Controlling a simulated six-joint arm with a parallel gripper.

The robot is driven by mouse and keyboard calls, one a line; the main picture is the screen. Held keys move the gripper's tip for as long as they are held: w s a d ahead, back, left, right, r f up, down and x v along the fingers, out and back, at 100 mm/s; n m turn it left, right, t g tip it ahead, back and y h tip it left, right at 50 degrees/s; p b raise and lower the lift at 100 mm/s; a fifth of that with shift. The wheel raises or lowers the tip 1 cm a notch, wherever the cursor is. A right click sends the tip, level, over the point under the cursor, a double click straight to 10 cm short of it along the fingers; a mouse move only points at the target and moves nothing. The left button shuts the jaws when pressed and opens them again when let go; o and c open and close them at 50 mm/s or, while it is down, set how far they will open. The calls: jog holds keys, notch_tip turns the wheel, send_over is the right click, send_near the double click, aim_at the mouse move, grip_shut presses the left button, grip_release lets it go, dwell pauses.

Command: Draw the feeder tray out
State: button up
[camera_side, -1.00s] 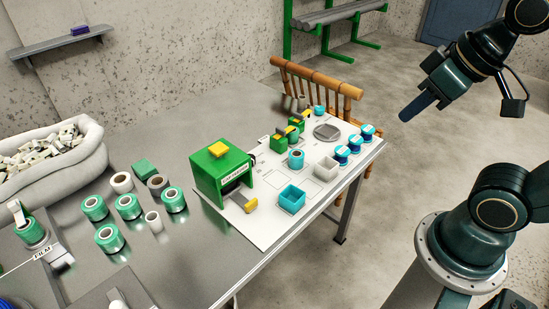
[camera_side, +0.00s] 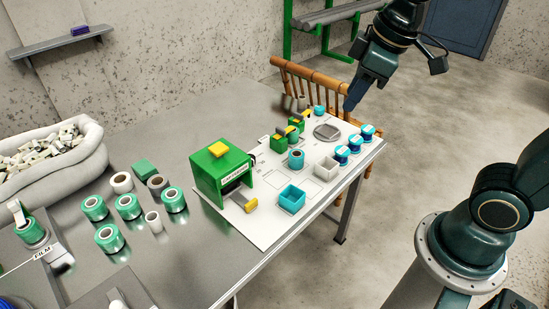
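The feeder is a green box (camera_side: 217,172) with a yellow block on top and a label on its front, standing on the white board (camera_side: 262,232). At its front opening a grey tray (camera_side: 236,197) sticks out, with a yellow handle (camera_side: 251,205) at its outer end. How far the tray reaches inside is hidden. My gripper (camera_side: 352,102) is in the air above the far right end of the board, well away from the handle. Its blue fingers point down and look close together; I cannot tell whether they are open or shut.
A teal bin (camera_side: 292,199) and a pale bin (camera_side: 327,168) stand right of the handle. Blue spools (camera_side: 342,154) line the board's right edge. Small green-and-yellow blocks (camera_side: 279,143) stand behind. Green rolls (camera_side: 128,206) lie left of the feeder. A wooden chair (camera_side: 315,80) stands behind the table.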

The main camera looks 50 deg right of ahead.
jog(key=w+a+f+n+g, duration=0.15)
jog(key=w+f+n, duration=0.25)
jog(key=w, duration=0.4)
jog(key=n+g, duration=0.3)
jog(key=n, duration=0.6)
send_over(252, 201)
notch_tip(252, 201, down, 22)
jog(key=shift+r+t, duration=0.2)
jog(key=shift+t, duration=0.05)
jog(key=shift+f, duration=0.2)
notch_tip(252, 201, down, 13)
jog(key=shift+f, duration=0.2)
grip_shut()
